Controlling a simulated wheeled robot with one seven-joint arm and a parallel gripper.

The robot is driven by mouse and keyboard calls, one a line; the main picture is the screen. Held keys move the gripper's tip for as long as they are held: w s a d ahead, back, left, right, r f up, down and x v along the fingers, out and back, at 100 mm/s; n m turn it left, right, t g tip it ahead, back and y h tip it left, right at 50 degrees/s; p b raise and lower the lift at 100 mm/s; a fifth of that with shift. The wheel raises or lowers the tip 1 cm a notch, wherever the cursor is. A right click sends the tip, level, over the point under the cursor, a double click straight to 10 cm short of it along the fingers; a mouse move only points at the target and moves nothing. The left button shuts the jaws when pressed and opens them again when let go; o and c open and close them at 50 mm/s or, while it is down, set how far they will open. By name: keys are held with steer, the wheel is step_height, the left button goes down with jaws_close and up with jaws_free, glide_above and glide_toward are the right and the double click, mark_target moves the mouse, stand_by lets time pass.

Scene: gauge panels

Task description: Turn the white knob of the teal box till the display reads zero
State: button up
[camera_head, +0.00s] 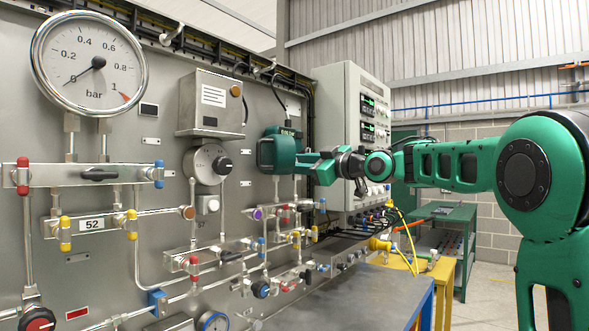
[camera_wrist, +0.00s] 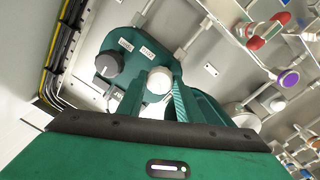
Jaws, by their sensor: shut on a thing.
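The teal box (camera_head: 268,153) is mounted on the grey panel, at the middle of the head view. In the wrist view, the teal box (camera_wrist: 128,47) carries a dark knob and a white knob (camera_wrist: 159,80). My gripper (camera_wrist: 157,86) has its teal fingers on either side of the white knob and is shut on it. In the head view my gripper (camera_head: 304,162) reaches the box from the right and hides its front, including the knob. The display is small and partly hidden; I cannot read its value.
The dark knob (camera_wrist: 109,64) sits close beside the white one. A grey cabinet (camera_head: 357,140) with displays stands just behind my gripper. Pipes and coloured valves (camera_head: 285,215) crowd the panel below. A large bar gauge (camera_head: 90,63) is far left.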

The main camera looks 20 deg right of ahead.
steer(key=shift+f+n, duration=0.1)
steer(key=shift+n, duration=0.6)
steer(key=o, duration=1)
steer(key=shift+o, duration=0.2)
steer(key=v, duration=1)
steer(key=shift+s+d, duration=0.25)
steer(key=shift+d, duration=0.05)
steer(key=shift+f, duration=0.1)
